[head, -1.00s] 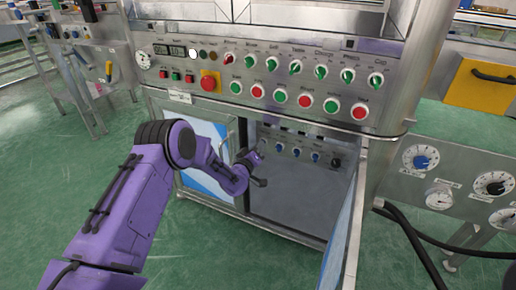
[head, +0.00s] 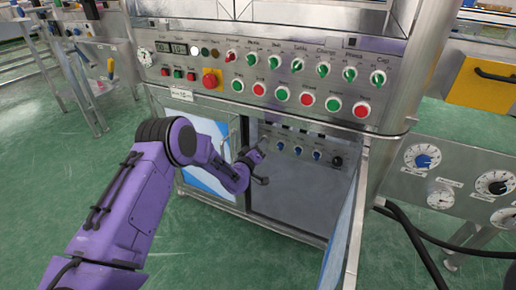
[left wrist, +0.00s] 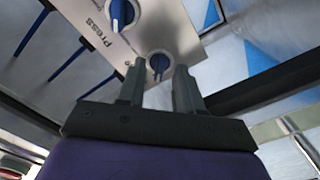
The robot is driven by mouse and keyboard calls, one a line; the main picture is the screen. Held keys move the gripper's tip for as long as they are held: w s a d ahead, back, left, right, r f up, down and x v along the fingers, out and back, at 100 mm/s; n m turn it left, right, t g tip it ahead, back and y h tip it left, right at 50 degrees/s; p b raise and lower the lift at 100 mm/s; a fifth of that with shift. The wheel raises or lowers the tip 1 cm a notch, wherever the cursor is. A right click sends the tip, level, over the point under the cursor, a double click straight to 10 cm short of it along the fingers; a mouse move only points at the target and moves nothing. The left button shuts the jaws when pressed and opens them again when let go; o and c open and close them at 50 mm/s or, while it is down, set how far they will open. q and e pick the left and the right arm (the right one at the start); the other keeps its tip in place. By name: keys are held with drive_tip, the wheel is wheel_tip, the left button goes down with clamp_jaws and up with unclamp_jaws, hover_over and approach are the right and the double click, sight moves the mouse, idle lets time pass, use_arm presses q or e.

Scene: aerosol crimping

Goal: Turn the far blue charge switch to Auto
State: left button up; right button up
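A row of three blue switches (head: 298,150) sits on the panel inside the open lower cabinet, in the head view. Their labels are too small to read there, so I cannot tell which one is the charge switch. My left gripper (head: 264,166) is open and empty, just left of the row's left end. My right gripper is not in view.
A black knob (head: 337,161) ends the row on the right. The open cabinet door (head: 344,225) stands at the right of the opening. The upper panel (head: 300,75) carries several green and red buttons and selectors. A side panel with dials (head: 460,182) is at the right.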

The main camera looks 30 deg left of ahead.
use_arm(q)
drive_tip(key=s+p, duration=0.2)
drive_tip(key=s, duration=0.8)
drive_tip(key=shift+s+d, duration=0.25)
drive_tip(key=shift+d, duration=0.05)
drive_tip(key=s+d+f+m+g+y, duration=0.1)
drive_tip(key=s+d+f+g+y, duration=0.15)
drive_tip(key=s+f+g, duration=1.05)
drive_tip(key=s+d+f+m+g, duration=0.1)
drive_tip(key=s+f, duration=0.2)
drive_tip(key=s, duration=0.9)
drive_tip(key=s+d+f+m, duration=0.1)
drive_tip(key=s+f, duration=0.2)
drive_tip(key=s, duration=1)
wheel_tip(320, 180, up, 22)
drive_tip(key=s+p, duration=0.1)
drive_tip(key=p, duration=2.2)
drive_tip(key=shift+s+g, duration=0.25)
drive_tip(key=shift+g, duration=0.15)
